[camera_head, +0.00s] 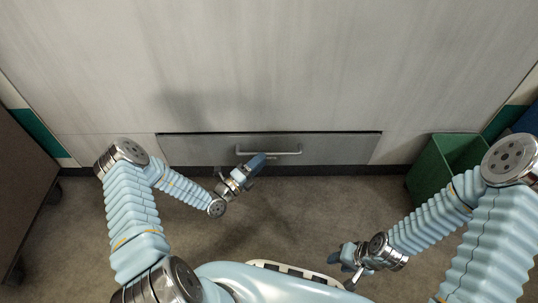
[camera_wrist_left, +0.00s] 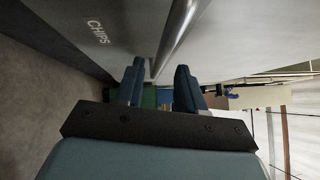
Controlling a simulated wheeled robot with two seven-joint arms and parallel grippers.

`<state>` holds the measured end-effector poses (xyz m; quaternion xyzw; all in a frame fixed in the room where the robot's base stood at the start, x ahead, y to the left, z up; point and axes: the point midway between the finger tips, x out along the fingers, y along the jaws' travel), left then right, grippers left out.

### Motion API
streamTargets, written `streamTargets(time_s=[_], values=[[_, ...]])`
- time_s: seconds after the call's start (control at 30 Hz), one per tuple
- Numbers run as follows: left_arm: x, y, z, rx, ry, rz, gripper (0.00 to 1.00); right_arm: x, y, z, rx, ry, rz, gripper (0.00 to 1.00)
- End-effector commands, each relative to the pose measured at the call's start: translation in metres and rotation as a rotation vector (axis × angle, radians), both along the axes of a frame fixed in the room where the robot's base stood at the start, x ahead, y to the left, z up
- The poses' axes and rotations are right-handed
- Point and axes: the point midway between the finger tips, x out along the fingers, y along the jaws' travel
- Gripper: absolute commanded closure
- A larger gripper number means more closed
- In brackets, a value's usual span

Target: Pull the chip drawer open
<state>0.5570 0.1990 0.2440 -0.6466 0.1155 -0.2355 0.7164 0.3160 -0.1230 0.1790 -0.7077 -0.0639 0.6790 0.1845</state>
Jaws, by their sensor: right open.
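The chip drawer (camera_head: 340,147) is a wide grey metal front low in the pale cabinet wall, and it looks flush with the wall. In the left wrist view its face bears the word CHIPS (camera_wrist_left: 97,32). A horizontal bar handle (camera_head: 285,153) is at its middle; it also shows in the left wrist view (camera_wrist_left: 178,32). My right gripper (camera_head: 338,257) is open and empty, low over the floor.
A green bin (camera_head: 428,172) stands at the right by the wall. A dark wheeled cabinet (camera_head: 22,190) is at the left edge. The floor (camera_head: 320,205) in front of the drawer is clear.

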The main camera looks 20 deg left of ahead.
Motion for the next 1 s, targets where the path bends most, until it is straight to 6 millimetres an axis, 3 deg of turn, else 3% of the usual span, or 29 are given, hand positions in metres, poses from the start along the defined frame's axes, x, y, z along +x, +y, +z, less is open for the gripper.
streamTargets(time_s=[0.23,0.63,0.87,1.0], values=[[0.034,-0.019,0.004,0.001,0.0,-0.002,0.61,0.0,0.0,-0.006,0.001,0.0,0.0,0.57],[0.041,-0.023,0.007,0.001,0.001,-0.001,0.61,0.0,0.0,-0.006,0.0,-0.001,0.0,0.57],[0.04,-0.023,0.006,0.001,0.001,-0.002,0.97,0.0,0.0,-0.006,0.0,-0.001,0.0,0.57],[0.04,-0.023,0.006,0.001,0.001,-0.002,1.0,0.0,0.0,-0.006,0.0,-0.001,0.0,0.57]])
